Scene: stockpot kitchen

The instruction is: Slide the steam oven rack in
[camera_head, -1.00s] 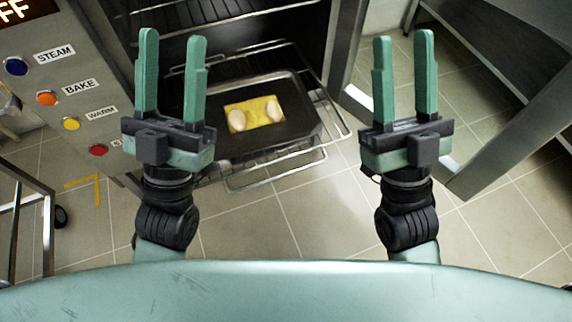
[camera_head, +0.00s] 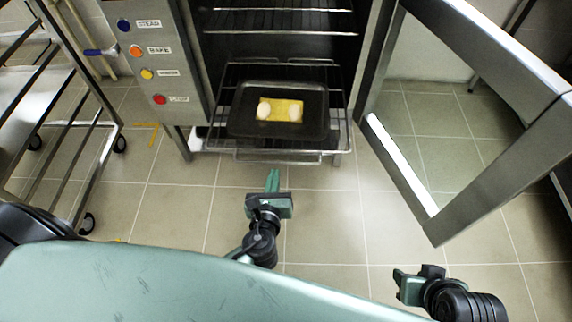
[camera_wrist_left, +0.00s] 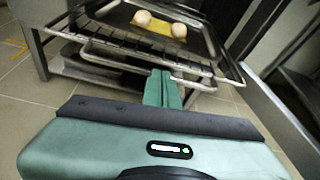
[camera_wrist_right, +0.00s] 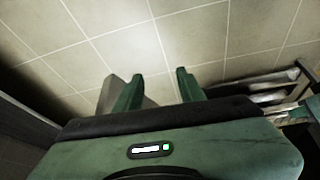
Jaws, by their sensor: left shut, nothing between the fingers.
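The steam oven (camera_head: 187,50) stands ahead with its door (camera_head: 470,160) swung open to the right. Its wire rack (camera_head: 290,155) sticks out from the low part of the cavity and carries a dark tray (camera_head: 240,117). My left gripper (camera_head: 273,178) is shut and empty in front of the rack's front edge. In the left wrist view its closed fingers (camera_wrist_left: 163,88) point at the rack's front rail (camera_wrist_left: 150,70); I cannot tell whether they touch. My right gripper (camera_head: 402,283) is low at the right, away from the rack. In the right wrist view its fingers (camera_wrist_right: 155,90) are apart with nothing between them.
On the tray lies a yellow piece (camera_head: 279,109) with two pale rounded items. Upper racks (camera_head: 275,33) are inside the oven. A metal trolley (camera_head: 55,120) on casters stands at the left. The tiled floor (camera_head: 330,215) before the oven is clear.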

